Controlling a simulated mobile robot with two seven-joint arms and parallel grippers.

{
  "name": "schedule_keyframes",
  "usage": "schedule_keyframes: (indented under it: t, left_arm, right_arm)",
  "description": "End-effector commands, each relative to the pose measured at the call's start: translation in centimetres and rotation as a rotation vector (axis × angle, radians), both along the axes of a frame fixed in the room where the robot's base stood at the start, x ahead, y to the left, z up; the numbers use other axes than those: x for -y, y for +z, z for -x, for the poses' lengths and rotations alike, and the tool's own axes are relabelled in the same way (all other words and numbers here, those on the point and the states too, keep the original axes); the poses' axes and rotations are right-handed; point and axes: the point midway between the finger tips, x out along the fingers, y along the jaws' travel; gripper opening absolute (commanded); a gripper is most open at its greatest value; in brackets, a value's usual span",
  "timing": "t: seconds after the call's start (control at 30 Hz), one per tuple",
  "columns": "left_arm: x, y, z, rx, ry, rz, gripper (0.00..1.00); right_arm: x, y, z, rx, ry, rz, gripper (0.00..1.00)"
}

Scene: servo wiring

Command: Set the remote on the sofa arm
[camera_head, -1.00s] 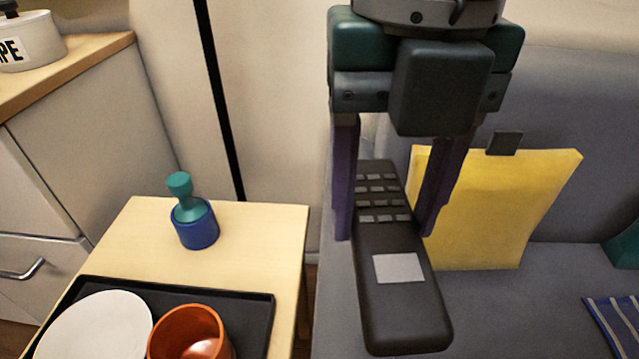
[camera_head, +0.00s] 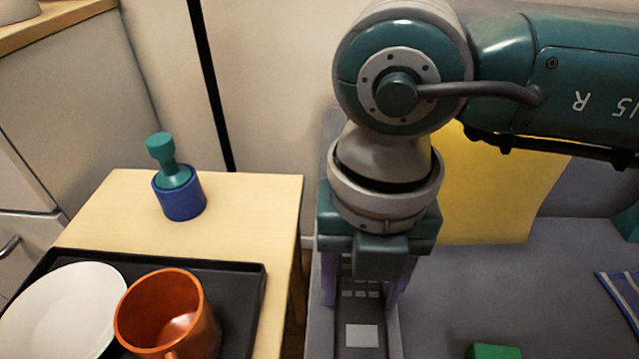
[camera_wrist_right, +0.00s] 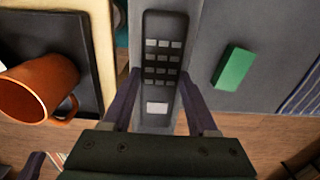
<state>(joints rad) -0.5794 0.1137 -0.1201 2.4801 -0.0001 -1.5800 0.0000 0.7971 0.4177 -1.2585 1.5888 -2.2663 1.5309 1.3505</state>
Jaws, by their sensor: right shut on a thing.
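The remote (camera_head: 362,336) is dark with grey buttons and a pale square pad. It also shows in the wrist view (camera_wrist_right: 163,75), lengthwise between my fingers. My right gripper (camera_head: 360,290) is shut on the remote's sides, pointing down. The grey sofa arm (camera_wrist_right: 150,122) lies directly beneath the remote, running the same way. I cannot tell whether the remote touches it. My forearm and wrist hide the remote's far end in the head view. A purple piece at the wrist view's lower left may be my left gripper; its jaws are unclear.
A side table (camera_head: 250,215) at the left holds a black tray (camera_head: 240,275) with a white plate (camera_head: 60,310) and orange mug (camera_head: 165,315), plus a blue-and-teal object (camera_head: 178,190). A yellow cushion (camera_head: 490,200), green block (camera_head: 495,352) and striped cloth (camera_head: 622,300) are on the sofa.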

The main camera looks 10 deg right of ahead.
Motion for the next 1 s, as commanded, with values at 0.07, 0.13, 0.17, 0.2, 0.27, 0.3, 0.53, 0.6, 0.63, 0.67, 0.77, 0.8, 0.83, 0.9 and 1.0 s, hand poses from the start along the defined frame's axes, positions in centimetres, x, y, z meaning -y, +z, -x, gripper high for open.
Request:
schedule_keyframes:
  t: [0.07, 0.13, 0.17, 0.2, 0.27, 0.3, 0.53, 0.6, 0.63, 0.67, 0.77, 0.8, 0.83, 0.9, 1.0]
  left_arm:
    - [0.0, -1.0, 0.0, 0.0, -0.001, -0.001, 0.0]
    - [-0.1, -1.5, 0.0, 0.0, -0.001, -0.002, 0.0]
    - [-0.1, -1.5, 0.0, -0.001, -0.002, -0.003, 0.0]
    - [-0.1, -1.6, 0.0, 0.0, -0.003, -0.004, 0.0]
    - [-0.2, -1.4, 0.0, 0.0, -0.004, -0.007, 0.0]
    - [-0.2, -1.4, 0.0, 0.0, -0.005, -0.007, 0.0]
    - [-0.3, -1.7, 0.0, 0.0, -0.007, -0.011, 0.0]
    - [-0.3, -1.6, 0.0, 0.0, -0.007, -0.011, 0.0]
    - [-0.3, -1.6, 0.0, -0.001, -0.007, -0.01, 0.0]
    - [-0.3, -1.6, 0.0, -0.001, -0.007, -0.01, 0.0]
    - [-0.3, -1.6, 0.0, -0.001, -0.006, -0.01, 0.0]
    - [-0.3, -1.6, 0.0, -0.001, -0.006, -0.01, 0.0]
    - [-0.3, -1.6, 0.0, -0.001, -0.006, -0.01, 0.0]
    - [-0.2, -1.6, 0.0, -0.001, -0.006, -0.01, 0.0]
    - [-0.2, -1.6, 0.0, -0.001, -0.006, -0.008, 0.0]
  right_arm:
    - [0.0, -1.8, 0.1, -0.004, 0.0, 0.002, 0.0]
    - [0.0, -2.9, 0.1, -0.004, -0.001, 0.002, 0.0]
    - [0.0, -3.2, 0.1, -0.004, 0.0, 0.002, 0.0]
    - [0.0, -3.4, 0.1, -0.002, 0.0, 0.001, 0.0]
    - [0.0, -3.3, 0.0, -0.001, 0.001, 0.001, 0.0]
    - [0.0, -3.2, 0.0, 0.0, 0.001, 0.001, 0.0]
    - [0.0, -3.6, 0.0, -0.001, 0.0, 0.001, 0.0]
    - [0.0, -3.5, 0.0, -0.001, 0.0, 0.001, 0.64]
    - [0.0, -3.5, 0.0, -0.001, 0.0, 0.001, 0.67]
    - [0.0, -3.5, 0.0, -0.001, 0.0, 0.001, 0.7]
    - [0.0, -3.5, 0.0, -0.001, 0.0, 0.001, 0.82]
    - [0.0, -3.5, 0.0, -0.001, 0.0, 0.001, 0.86]
    - [0.0, -3.5, 0.0, -0.001, 0.0, 0.001, 0.89]
    - [0.0, -3.5, 0.0, -0.001, 0.0, 0.001, 0.89]
    - [0.0, -3.5, 0.0, -0.001, 0.0, 0.001, 0.89]
